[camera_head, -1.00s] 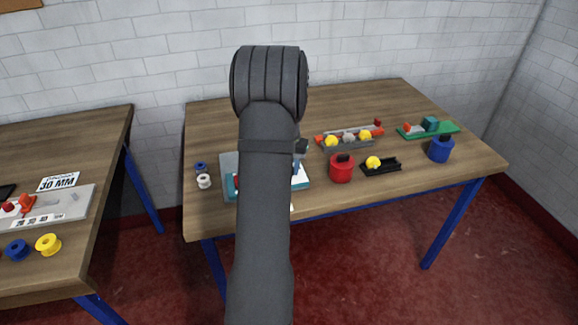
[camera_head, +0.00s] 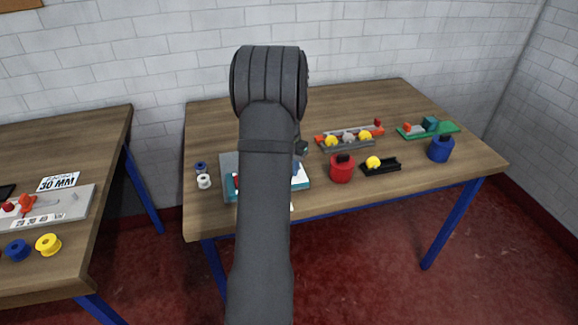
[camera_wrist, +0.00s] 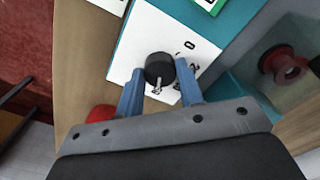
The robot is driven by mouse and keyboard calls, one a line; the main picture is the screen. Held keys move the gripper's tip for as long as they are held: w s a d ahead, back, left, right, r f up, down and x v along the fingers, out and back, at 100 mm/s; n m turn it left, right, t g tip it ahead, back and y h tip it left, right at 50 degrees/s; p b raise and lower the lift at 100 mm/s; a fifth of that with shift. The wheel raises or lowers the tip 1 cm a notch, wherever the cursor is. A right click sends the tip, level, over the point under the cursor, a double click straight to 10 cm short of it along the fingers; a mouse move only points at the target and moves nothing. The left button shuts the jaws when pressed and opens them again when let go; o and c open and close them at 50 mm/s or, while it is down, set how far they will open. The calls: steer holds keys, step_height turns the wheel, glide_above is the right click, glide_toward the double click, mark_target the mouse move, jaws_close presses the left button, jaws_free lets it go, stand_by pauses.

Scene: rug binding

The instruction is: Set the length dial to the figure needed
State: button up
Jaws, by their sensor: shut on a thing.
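The length dial is a round black knob (camera_wrist: 159,68) on a white plate (camera_wrist: 148,32) in the wrist view. A pale pointer mark shows at the knob's lower edge in the picture. Printed figures stand around it; a 0 is visible at the upper right, and others are partly hidden or too small to read. My gripper (camera_wrist: 160,84) has its two blue fingers on either side of the knob, shut on it. In the head view my arm hides the dial and most of the teal and white machine (camera_head: 302,183). A card (camera_head: 58,182) on the left table reads 30 MM.
A red weight-like pot (camera_head: 341,170), a black holder (camera_head: 382,167) with a yellow ball and a grey rack (camera_head: 347,144) stand right of the machine. A white spool (camera_head: 204,181) stands at its left. The table's back is clear.

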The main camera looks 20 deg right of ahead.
steer(key=o, duration=1)
step_height(320, 180, up, 18)
steer(key=shift+f, duration=0.2)
steer(key=shift+f, duration=0.1)
step_height(320, 180, down, 17)
steer(key=shift+f, duration=0.2)
steer(key=shift+r, duration=0.1)
stand_by(0.3)
